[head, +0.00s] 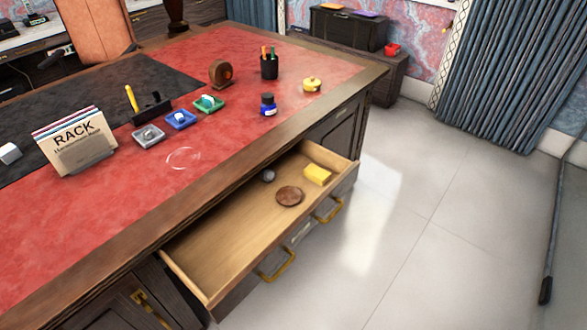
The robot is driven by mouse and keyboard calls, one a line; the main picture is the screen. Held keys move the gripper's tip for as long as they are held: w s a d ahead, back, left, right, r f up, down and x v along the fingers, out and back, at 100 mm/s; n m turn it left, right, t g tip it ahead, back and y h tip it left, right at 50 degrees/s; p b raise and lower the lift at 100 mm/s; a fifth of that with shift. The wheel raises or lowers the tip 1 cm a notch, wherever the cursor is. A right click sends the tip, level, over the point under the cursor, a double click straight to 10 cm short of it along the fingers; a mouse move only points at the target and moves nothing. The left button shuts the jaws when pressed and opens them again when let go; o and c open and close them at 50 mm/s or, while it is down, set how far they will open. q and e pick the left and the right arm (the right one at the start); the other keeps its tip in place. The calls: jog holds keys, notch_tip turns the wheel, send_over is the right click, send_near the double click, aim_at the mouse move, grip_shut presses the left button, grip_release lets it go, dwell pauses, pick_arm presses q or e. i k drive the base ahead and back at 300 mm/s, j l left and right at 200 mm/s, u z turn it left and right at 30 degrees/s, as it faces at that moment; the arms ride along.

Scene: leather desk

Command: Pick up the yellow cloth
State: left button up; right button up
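A small yellow folded piece (317,174), which looks like the yellow cloth, lies in the open desk drawer (222,243), toward its far right end. A round brown disc (290,196) lies just left of and nearer than it, and a small grey round thing (268,175) lies further left. Nothing covers the yellow piece. Neither of my grippers shows in the head view.
The red leather desk (60,226) holds a rack of papers (75,145), small trays, an ink bottle (268,104), a pen cup (269,66) and a yellow round object (312,84). The drawer sticks out over clear floor (400,240). A dark pole (558,220) stands at right.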

aim_at(317, 175)
jog(key=i+l+u, duration=0.1)
jog(key=l, duration=0.25)
jog(key=i+l, duration=0.25)
jog(key=i+l+u, duration=0.15)
jog(key=l, duration=0.3)
jog(key=i+l, duration=0.2)
jog(key=l, duration=0.2)
jog(key=u, duration=0.05)
